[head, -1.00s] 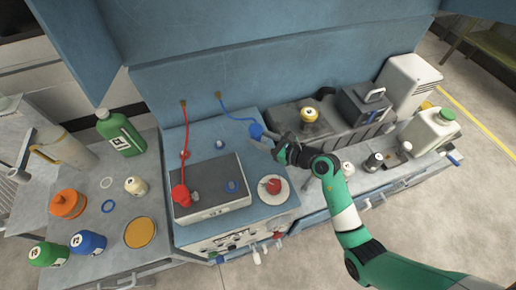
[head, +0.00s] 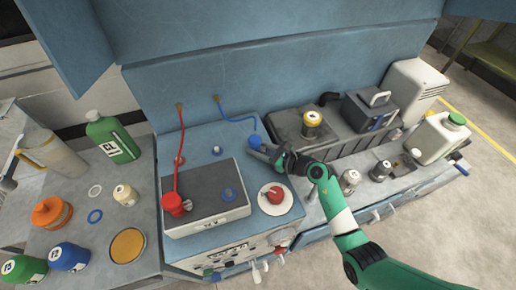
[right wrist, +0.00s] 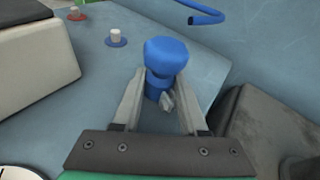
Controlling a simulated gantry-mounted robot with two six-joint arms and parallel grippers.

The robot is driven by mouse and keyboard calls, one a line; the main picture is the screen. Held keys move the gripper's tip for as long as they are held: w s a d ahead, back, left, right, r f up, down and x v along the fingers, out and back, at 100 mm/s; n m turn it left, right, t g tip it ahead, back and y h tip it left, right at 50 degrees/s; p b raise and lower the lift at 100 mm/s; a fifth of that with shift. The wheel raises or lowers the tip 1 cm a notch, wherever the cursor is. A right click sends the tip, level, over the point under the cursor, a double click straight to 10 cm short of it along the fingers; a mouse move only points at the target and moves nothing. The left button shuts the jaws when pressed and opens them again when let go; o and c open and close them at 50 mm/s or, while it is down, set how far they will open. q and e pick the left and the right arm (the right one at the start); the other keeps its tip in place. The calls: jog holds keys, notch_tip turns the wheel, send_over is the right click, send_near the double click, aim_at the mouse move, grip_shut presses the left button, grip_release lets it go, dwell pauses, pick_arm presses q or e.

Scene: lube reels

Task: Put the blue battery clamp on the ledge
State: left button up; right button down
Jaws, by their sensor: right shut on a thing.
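The blue battery clamp (head: 255,141) hangs on a blue cable from the back panel. My right gripper (head: 266,151) is shut on it. In the right wrist view the clamp (right wrist: 165,57) stands between the two fingertips (right wrist: 160,92). It is over the right part of the blue ledge (head: 200,138), behind and right of the grey-topped battery (head: 203,196). I cannot tell whether the clamp touches the ledge. A blue-ringed post (right wrist: 116,38) on the ledge is left of the clamp. My left gripper is not in view.
A red clamp (head: 174,204) on a red cable is at the battery's left side. A red knob on a white dial (head: 275,197) is in front of my right gripper. A dark grey block with a yellow-topped can (head: 312,120) is to the right. Bottles stand at left.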

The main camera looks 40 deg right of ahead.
jog(key=shift+c, duration=2.2)
grip_release()
jog(key=shift+r, duration=0.1)
jog(key=shift+s+r+p, duration=0.15)
jog(key=shift+s+p, duration=0.1)
jog(key=shift+p, duration=0.1)
jog(key=p+v, duration=0.3)
jog(key=v, duration=0.7)
jog(key=shift+s+d+p, duration=0.1)
jog(key=shift+s+p, duration=0.15)
jog(key=shift+p, duration=0.1)
jog(key=shift+s+r, duration=0.1)
jog(key=shift+s, duration=0.4)
jog(key=shift+r, duration=0.1)
